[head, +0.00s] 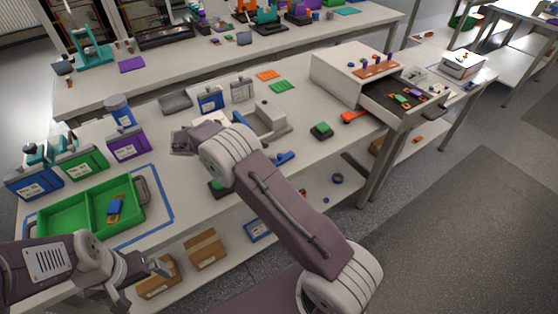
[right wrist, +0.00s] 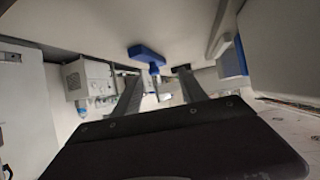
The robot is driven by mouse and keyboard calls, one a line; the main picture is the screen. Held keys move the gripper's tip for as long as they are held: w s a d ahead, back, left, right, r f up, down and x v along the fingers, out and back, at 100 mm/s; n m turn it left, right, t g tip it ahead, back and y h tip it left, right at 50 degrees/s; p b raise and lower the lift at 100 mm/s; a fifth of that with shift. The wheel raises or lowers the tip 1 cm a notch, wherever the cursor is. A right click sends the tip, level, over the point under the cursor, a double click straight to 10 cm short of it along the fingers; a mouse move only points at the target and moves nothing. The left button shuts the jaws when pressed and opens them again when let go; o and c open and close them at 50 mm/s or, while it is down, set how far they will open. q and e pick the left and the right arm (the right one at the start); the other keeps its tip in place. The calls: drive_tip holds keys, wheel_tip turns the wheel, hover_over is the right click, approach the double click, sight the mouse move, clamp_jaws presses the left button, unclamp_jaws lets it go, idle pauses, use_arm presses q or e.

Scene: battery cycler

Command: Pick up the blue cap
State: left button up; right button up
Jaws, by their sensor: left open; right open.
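A small blue piece (head: 281,158), possibly the blue cap, lies on the white table near its front edge in the head view. The right wrist view shows a blue block-like piece (right wrist: 147,54) beyond and between my fingers, apart from them; I cannot tell if it is the same piece. My right gripper (head: 181,141) is open above the table, left of the blue piece in the head view; its fingers also show in the right wrist view (right wrist: 158,88). My left gripper (head: 156,267) is open and empty, in front of the table at lower left.
A green tray (head: 87,214) holding a blue-and-orange item lies inside blue tape at left. Labelled bins (head: 127,144) stand behind it. A grey fixture (head: 263,122) and a green block (head: 321,130) are mid-table. An open drawer (head: 396,106) juts out at right. Boxes sit below.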

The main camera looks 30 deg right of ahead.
sight(280, 154)
drive_tip(key=shift+d+f, duration=0.25)
drive_tip(key=shift+d, duration=0.2)
drive_tip(key=x, duration=0.3)
drive_tip(key=p+x, duration=0.1)
drive_tip(key=x, duration=0.1)
drive_tip(key=shift+s+f, duration=0.1)
drive_tip(key=shift+s, duration=0.25)
drive_tip(key=shift+a, duration=0.1)
clamp_jaws()
